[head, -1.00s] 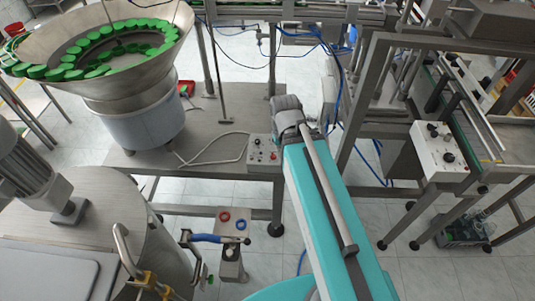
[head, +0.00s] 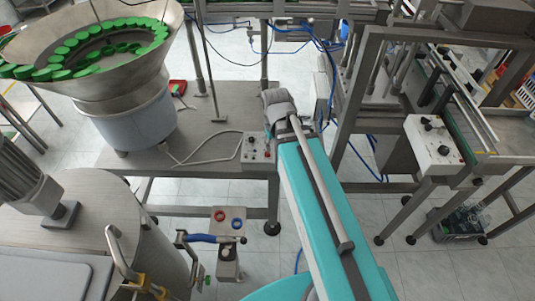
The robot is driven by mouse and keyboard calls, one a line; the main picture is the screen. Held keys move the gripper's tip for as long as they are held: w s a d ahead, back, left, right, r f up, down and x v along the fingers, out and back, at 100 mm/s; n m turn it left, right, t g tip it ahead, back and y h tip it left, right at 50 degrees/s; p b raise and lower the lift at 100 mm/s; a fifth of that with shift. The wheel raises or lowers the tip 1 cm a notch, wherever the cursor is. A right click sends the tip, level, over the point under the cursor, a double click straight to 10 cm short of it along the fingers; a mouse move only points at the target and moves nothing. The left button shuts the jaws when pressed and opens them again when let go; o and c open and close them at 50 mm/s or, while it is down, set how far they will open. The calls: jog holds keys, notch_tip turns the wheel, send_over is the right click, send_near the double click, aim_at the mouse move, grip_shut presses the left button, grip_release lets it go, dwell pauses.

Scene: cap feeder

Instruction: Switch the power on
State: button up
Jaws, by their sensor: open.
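A small grey control box (head: 257,148) with dark knobs and a red button sits at the front right edge of the steel table, beside the cap feeder bowl (head: 120,84). Its right side is close to my arm, which partly covers that area. The switch positions are too small to read. My teal arm reaches up from the bottom of the head view and ends in a grey joint just above and right of the box. My gripper is hidden behind the arm, so I cannot see its fingers or whether it touches the box.
A second control box (head: 434,141) with black knobs is on the conveyor frame at right. A panel with red and blue rings (head: 229,220) stands below the table. A steel tank (head: 105,200) is at lower left. Bare floor (head: 345,228) shows right of my arm.

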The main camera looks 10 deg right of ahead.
aim_at(268, 154)
jog(key=w+d+f+n+b, duration=0.1)
jog(key=w+f+b, duration=0.4)
jog(key=w, duration=0.4)
jog(key=w+d+f+n+b, duration=0.1)
jog(key=w+f+b, duration=0.4)
jog(key=w, duration=0.3)
jog(key=shift+w+f+n, duration=0.3)
jog(key=shift+w+f, duration=0.1)
jog(key=shift+f, duration=0.2)
jog(key=shift+f+b, duration=0.2)
jog(key=shift+b, duration=0.15)
notch_tip(268, 154, down, 13)
jog(key=b, duration=1.3)
jog(key=shift+f, duration=0.2)
grip_shut()
